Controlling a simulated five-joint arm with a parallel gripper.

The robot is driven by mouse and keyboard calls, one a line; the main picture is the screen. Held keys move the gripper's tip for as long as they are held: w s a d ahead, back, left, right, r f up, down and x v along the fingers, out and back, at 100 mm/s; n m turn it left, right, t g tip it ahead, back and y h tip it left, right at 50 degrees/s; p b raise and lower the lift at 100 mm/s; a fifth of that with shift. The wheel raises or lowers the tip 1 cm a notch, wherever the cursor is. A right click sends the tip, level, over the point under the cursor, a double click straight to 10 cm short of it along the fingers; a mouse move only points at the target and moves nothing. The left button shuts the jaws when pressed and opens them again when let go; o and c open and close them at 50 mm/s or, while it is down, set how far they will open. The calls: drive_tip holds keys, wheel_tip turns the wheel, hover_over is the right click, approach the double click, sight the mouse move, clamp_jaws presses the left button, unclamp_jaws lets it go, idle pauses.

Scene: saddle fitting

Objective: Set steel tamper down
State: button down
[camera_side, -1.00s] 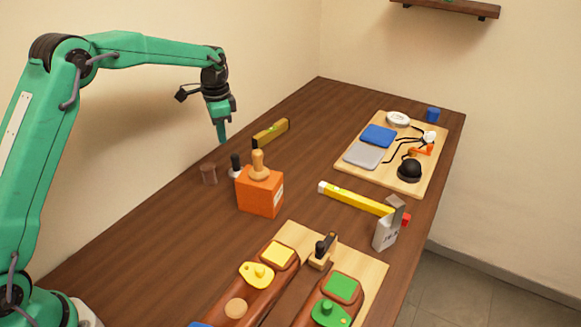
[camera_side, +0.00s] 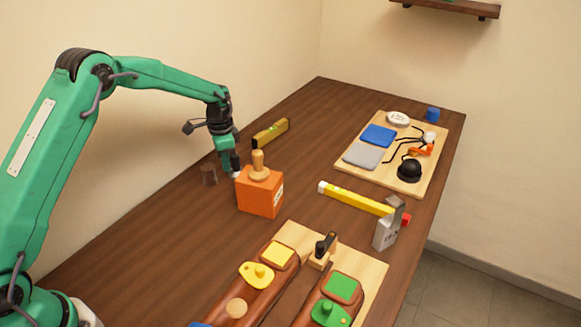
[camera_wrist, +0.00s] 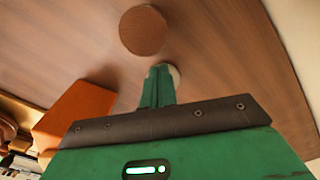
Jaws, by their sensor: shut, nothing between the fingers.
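The steel tamper (camera_side: 236,174) has a dark handle and a pale round base. It stands on the table just behind the orange block, mostly hidden by my gripper in the side view. In the wrist view a sliver of its pale round base (camera_wrist: 175,75) shows beside my fingertips. My gripper (camera_side: 231,170) points down right at the tamper, with its fingers shut and empty; they also show shut in the wrist view (camera_wrist: 159,72). I cannot tell whether the fingers touch the tamper.
A brown cylinder (camera_side: 209,174) stands close to the left of my gripper. The orange block (camera_side: 259,196) with a wooden knob stands close to the right. A yellow level (camera_side: 271,133) lies behind. A yellow-handled hammer (camera_side: 355,198) lies to the right.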

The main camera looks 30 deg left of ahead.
drive_tip(key=shift+f, duration=0.3)
drive_tip(key=shift+w+d, duration=0.1)
drive_tip(key=shift+w+d, duration=0.15)
drive_tip(key=shift+w, duration=0.05)
drive_tip(key=shift+w+d, duration=1.2)
drive_tip(key=shift+w, duration=0.35)
drive_tip(key=shift+w+d, duration=1.15)
drive_tip(key=shift+w, duration=0.4)
drive_tip(key=shift+w+d, duration=1.2)
drive_tip(key=shift+w, duration=0.35)
drive_tip(key=shift+r, duration=0.1)
wheel_tip(320, 180, up, 10)
